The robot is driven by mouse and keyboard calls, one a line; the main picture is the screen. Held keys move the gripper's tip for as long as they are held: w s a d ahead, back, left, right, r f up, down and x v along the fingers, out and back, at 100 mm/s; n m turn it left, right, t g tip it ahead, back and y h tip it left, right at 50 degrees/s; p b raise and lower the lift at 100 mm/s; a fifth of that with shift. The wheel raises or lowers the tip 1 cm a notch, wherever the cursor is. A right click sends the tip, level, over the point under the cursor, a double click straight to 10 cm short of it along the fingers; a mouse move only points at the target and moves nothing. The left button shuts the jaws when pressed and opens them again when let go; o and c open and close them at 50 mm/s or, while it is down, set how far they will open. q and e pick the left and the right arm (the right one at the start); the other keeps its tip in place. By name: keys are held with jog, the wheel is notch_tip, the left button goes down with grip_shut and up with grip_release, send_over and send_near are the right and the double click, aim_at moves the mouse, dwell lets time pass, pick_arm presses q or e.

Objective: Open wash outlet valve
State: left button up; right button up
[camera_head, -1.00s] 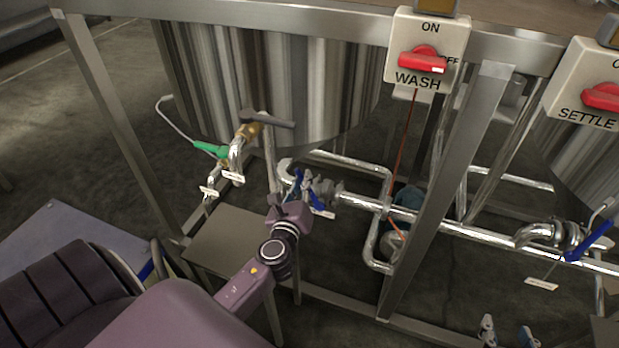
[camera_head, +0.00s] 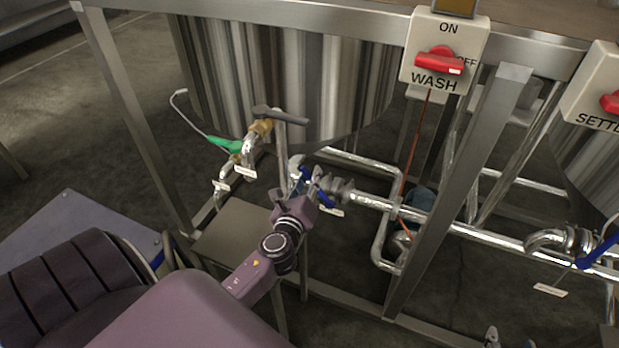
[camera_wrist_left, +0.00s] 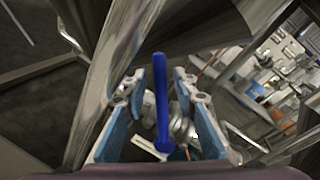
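The wash outlet valve has a blue lever handle (camera_head: 318,190), on the pipework below the large steel tank at the left. In the left wrist view the blue lever (camera_wrist_left: 161,105) stands upright in the gap between my fingers. My left gripper (camera_head: 300,182) is at the valve; in the wrist view it (camera_wrist_left: 160,105) is open, with a blue-padded finger on each side of the lever and a visible gap to each. In the head view the gripper partly hides the lever and valve body. Only a fingertip of my right gripper (camera_head: 491,338) shows at the bottom edge.
A green-handled valve (camera_head: 225,143) and a dark lever (camera_head: 280,115) are left of and above my left gripper. A WASH switch box (camera_head: 445,55) hangs on the frame. A slanted frame post (camera_head: 460,190) and pipes lie to the right. Another blue-handled valve (camera_head: 597,250) is at far right.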

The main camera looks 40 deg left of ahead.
pick_arm(q)
jog(key=v, duration=1.2)
jog(key=shift+f, duration=0.15)
jog(key=shift+c, duration=0.5)
